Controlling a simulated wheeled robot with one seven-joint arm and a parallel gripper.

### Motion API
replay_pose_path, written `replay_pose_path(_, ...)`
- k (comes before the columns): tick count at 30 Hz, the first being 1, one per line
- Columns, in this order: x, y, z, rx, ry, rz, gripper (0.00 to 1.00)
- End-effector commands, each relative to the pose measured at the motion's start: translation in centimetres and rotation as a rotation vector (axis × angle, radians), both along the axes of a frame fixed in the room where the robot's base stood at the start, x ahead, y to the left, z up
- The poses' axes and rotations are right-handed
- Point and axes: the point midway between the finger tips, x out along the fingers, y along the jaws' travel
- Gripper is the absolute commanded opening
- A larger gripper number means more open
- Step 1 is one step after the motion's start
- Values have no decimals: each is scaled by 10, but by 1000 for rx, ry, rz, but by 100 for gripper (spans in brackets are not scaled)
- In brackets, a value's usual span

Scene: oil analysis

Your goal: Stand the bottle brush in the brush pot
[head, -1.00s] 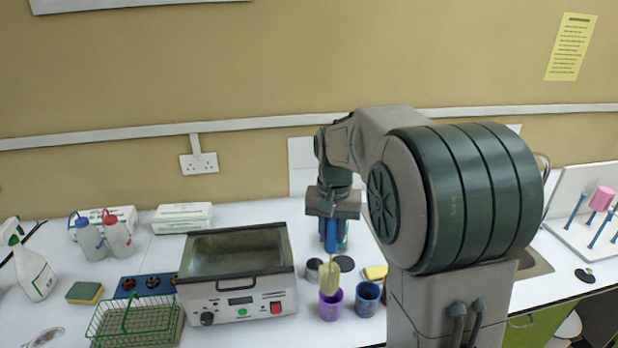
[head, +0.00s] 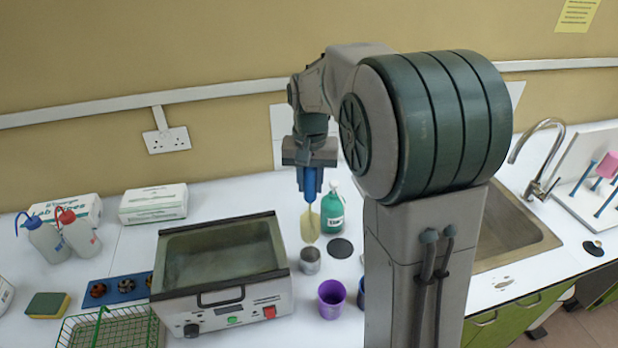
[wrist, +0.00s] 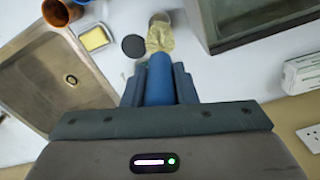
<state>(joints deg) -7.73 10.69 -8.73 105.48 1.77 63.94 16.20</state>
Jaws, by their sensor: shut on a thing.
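My gripper (head: 311,168) is shut on the blue handle of the bottle brush (wrist: 159,80). The brush hangs upright, its pale yellow bristle head (head: 310,224) pointing down, apparently clear of the worktop. In the head view the bristles end just above a small grey metal pot (head: 310,262). In the wrist view they overlap that pot's near side. A purple cup (head: 331,300) stands in front of it. A blue cup (head: 361,292) is mostly hidden by my arm. Which vessel is the brush pot, I cannot tell for sure.
A green bottle (head: 332,212) stands close behind the brush, by a black disc (head: 340,248). A heated bath (head: 222,262) is on the left.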

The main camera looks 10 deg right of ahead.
Motion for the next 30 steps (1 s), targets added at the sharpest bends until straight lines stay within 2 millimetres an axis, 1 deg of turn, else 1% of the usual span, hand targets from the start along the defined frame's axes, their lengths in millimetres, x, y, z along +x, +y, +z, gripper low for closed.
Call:
replay_pose_path(1,0,0,-7,0,1,-1,3)
replay_pose_path(30,0,-1,-84,0,0,-3,3)
